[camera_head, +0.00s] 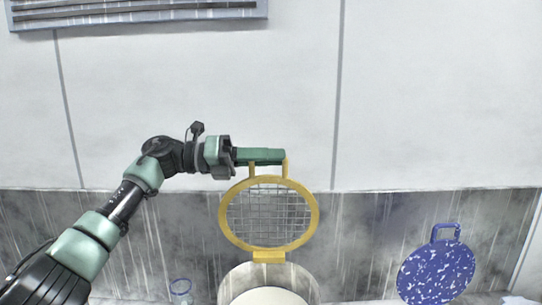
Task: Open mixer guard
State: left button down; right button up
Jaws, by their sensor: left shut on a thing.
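The mixer guard (228,212) is a round yellow ring with a grey wire mesh and a yellow handle loop on top. It stands raised, close to upright, above a pale round bowl (268,296) at the bottom of the view. A yellow hinge tab at its lower edge meets the bowl's rim. My left gripper (262,156) reaches in from the left. Its green fingers are shut on the guard's handle at the top. The fingers hide part of the handle. My right gripper is not in view.
A blue speckled round disc with a handle (436,272) stands tilted at the lower right. A small clear container with a blue rim (181,290) is at the lower left of the bowl. A pale panelled wall (440,90) with a grey lower band is behind. A slatted vent (140,12) is at the top left.

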pick_arm(q)
jog(key=shift+r, duration=0.1)
jog(key=c, duration=1.5)
grip_release()
jog(key=shift+o, duration=0.2)
jog(key=shift+a, duration=0.2)
jog(key=a+b, duration=0.3)
jog(key=a, duration=0.4)
jog(key=shift+a, duration=0.15)
